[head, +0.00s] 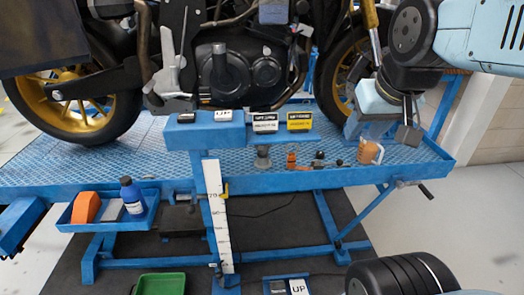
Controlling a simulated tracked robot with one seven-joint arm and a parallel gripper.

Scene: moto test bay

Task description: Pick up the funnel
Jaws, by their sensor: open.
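No thing is clearly recognisable as the funnel at this size. A small grey piece (264,158) on the blue lift platform could be it, but I cannot tell. Beside it to the right stands a small orange-red piece (291,160). My gripper (408,130) is at the upper right, pointing down above the right end of the platform. It is open, and no object shows between its fingers. It is to the right of the small pieces and apart from them. An orange jug-like container (369,152) stands just left of and below my gripper.
A motorcycle (235,70) stands on the blue lift platform (140,160) behind the small pieces. Small dark parts (320,160) lie between the orange-red piece and the jug. A blue side tray (75,222) holds a bottle (132,196) and an orange block (85,207). A green bin (160,284) is below.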

